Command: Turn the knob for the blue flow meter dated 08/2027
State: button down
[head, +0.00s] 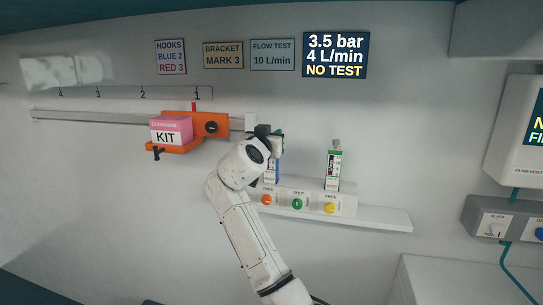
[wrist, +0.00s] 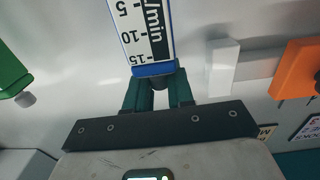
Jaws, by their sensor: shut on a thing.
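The blue flow meter (head: 271,172) stands on the white wall shelf, largely hidden behind my gripper (head: 270,145). In the wrist view the blue flow meter (wrist: 145,38) shows upside down, with a blue frame and a scale marked 5, 10, 15. My gripper (wrist: 159,82) has its teal fingers shut on the dark knob (wrist: 158,83) at the end of this meter. The knob is mostly hidden between the fingers. No date is readable on the meter in either view.
A green flow meter (head: 333,168) stands to the right, with a grey knob on top. Orange, green and yellow buttons (head: 297,204) sit below. An orange bracket (head: 209,126) with a pink KIT box (head: 171,131) is left. A sign (head: 335,55) reads 3.5 bar, 4 L/min, NO TEST.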

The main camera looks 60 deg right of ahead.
jog(key=m+g+b, duration=0.2)
jog(key=g, duration=0.1)
jog(key=m+g+b, duration=0.1)
jog(key=shift+w+f+h+b, duration=0.15)
jog(key=shift+f+h+b, duration=0.1)
jog(key=shift+h+b, duration=0.15)
jog(key=m+g, duration=0.1)
jog(key=g+b, duration=0.1)
jog(key=g, duration=0.1)
jog(key=m+g, duration=0.1)
jog(key=shift+r+m+g+b, duration=0.25)
jog(key=shift+m+g+b, duration=0.05)
jog(key=shift+g, duration=0.1)
jog(key=shift+r+m+g+y, duration=0.1)
jog(key=shift+m+g+y, duration=0.4)
jog(key=shift+m+g, duration=0.55)
jog(key=shift+r+m+g+y, duration=0.1)
jog(key=shift+m+g+y, duration=0.5)
jog(key=shift+g, duration=0.85)
jog(key=shift+w+m+g+y+p, duration=0.15)
jog(key=shift+m+g+y+p, duration=0.35)
jog(key=shift+m+g+p, duration=0.4)
jog(key=shift+g, duration=0.3)
jog(key=shift+s+f+m+g+y+p, duration=0.15)
jog(key=shift+s+m+g+y+p, duration=0.1)
jog(key=shift+m+g+y+p, duration=0.25)
jog(key=c, duration=1.1)
grip_release()
